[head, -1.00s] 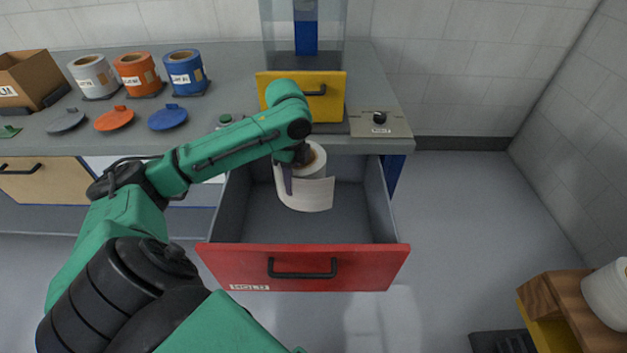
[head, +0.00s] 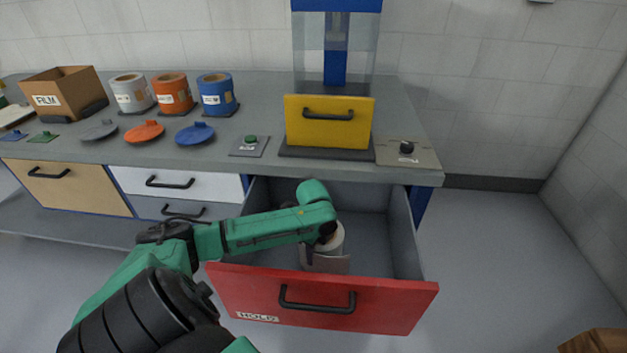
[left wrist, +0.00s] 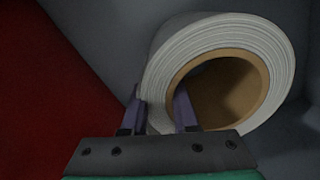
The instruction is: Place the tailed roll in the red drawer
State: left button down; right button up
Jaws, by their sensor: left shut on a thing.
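The tailed roll (head: 335,240) is white with a brown core, and a loose sheet hangs from it toward the drawer front. It is inside the open red drawer (head: 318,300), low between the walls. My left gripper (head: 318,243) is at the roll and shut on its wall. In the left wrist view the fingers (left wrist: 160,112) straddle the white wall of the roll (left wrist: 215,45), one inside the brown core. Whether the roll rests on the drawer floor is hard to tell. My right gripper is not in view.
A yellow-fronted machine (head: 328,121) stands on the grey counter (head: 262,95) above the drawer. Silver, orange and blue canisters (head: 215,93) with lids before them and a FILM box (head: 66,92) stand at left. The drawer's right side is empty.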

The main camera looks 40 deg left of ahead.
pick_arm(q)
notch_tip(320, 180, down, 2)
jog(key=shift+w+f, duration=0.1)
jog(key=c, duration=0.7)
grip_release()
notch_tip(320, 180, up, 12)
jog(key=shift+r+p, duration=0.1)
jog(key=shift+p, duration=1.05)
jog(key=shift+r, duration=0.1)
